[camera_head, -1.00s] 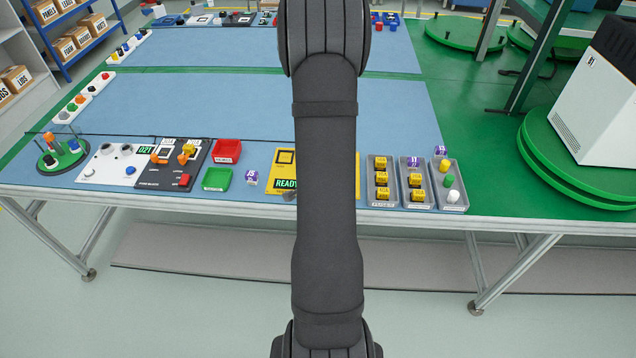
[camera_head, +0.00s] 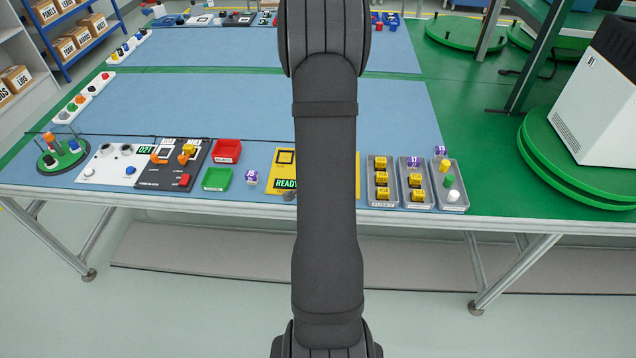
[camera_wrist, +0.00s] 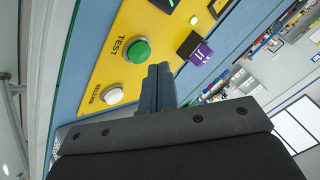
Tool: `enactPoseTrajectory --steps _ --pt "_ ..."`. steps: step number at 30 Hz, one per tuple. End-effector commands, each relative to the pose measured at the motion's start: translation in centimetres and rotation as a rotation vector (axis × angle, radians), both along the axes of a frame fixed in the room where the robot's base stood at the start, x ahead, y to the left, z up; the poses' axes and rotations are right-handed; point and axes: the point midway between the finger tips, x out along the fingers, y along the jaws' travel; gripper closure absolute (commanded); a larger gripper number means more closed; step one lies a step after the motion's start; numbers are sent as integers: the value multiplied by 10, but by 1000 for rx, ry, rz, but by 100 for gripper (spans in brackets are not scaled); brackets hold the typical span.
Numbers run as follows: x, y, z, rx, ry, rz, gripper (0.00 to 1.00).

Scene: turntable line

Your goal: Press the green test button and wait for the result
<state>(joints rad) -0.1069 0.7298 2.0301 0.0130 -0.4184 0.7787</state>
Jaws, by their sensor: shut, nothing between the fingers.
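The green test button (camera_wrist: 138,51) sits in a light ring on a yellow panel (camera_wrist: 107,62) marked TEST in the wrist view. My gripper (camera_wrist: 159,68) is shut and empty, with its fingertips just right of the button in the picture. I cannot tell how high they are above the panel. In the head view, the yellow panel (camera_head: 285,160) shows a READY display (camera_head: 286,184). My arm covers much of the panel there, and hides the button and gripper.
A white release button (camera_wrist: 113,95) is below the green one in the wrist view. A purple block (camera_wrist: 195,48) is right of the fingertips. In the head view, grey trays (camera_head: 381,204) with yellow blocks stand right of the panel, and a green bin (camera_head: 217,179) stands left.

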Motion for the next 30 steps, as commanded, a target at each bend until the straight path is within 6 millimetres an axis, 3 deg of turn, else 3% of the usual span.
enactPoseTrajectory --steps 30 --pt "0 0 -9 0 0 0 100"
